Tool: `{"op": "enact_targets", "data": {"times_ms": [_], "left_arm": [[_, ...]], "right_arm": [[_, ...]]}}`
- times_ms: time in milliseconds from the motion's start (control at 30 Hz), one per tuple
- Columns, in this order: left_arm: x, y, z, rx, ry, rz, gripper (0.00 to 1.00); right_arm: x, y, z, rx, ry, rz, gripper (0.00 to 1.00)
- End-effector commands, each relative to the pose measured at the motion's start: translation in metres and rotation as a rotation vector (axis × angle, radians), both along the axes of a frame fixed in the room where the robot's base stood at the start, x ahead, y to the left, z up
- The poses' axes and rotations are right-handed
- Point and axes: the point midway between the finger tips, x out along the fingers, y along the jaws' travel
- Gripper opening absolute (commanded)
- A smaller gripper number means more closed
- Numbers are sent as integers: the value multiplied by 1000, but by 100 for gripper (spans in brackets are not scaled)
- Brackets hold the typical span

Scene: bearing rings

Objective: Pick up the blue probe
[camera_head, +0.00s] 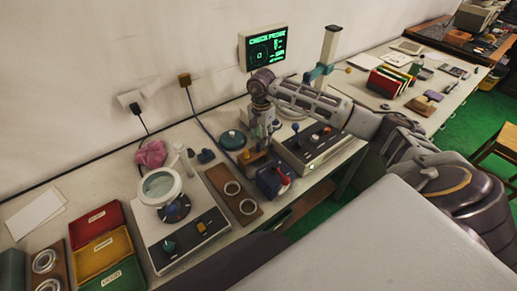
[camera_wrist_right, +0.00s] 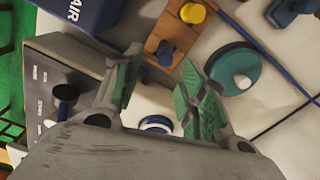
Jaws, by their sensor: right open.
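A wooden block (camera_wrist_right: 180,32) shows in the wrist view with a yellow round-topped piece (camera_wrist_right: 193,13) and a dark blue one (camera_wrist_right: 166,54) standing in it. The blue one looks like the blue probe. My right gripper (camera_wrist_right: 161,66) is open and empty, and its green-padded fingers appear on either side of the blue piece; I cannot tell how far above it they are. In the head view my right gripper (camera_head: 262,136) points down over the block (camera_head: 257,164), where the yellow piece (camera_head: 246,155) shows and the blue piece is hidden or too small to tell. My left gripper is not in view.
A blue box (camera_head: 274,182) marked AIR stands close in front of the block. A teal round pot (camera_head: 232,140) is behind it, and a grey control box (camera_head: 320,146) with knobs is to the right.

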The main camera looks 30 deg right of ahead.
Motion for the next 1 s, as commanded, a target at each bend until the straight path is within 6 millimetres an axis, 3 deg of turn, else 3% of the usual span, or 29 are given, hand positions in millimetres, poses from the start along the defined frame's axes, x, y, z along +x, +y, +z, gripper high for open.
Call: {"op": "enact_targets", "data": {"times_ms": [533, 1000], "left_arm": [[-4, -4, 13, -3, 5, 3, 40], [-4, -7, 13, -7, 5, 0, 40]], "right_arm": [[1, 11, -47, 0, 2, 0, 42], [1, 11, -51, 0, 0, 0, 42]]}}
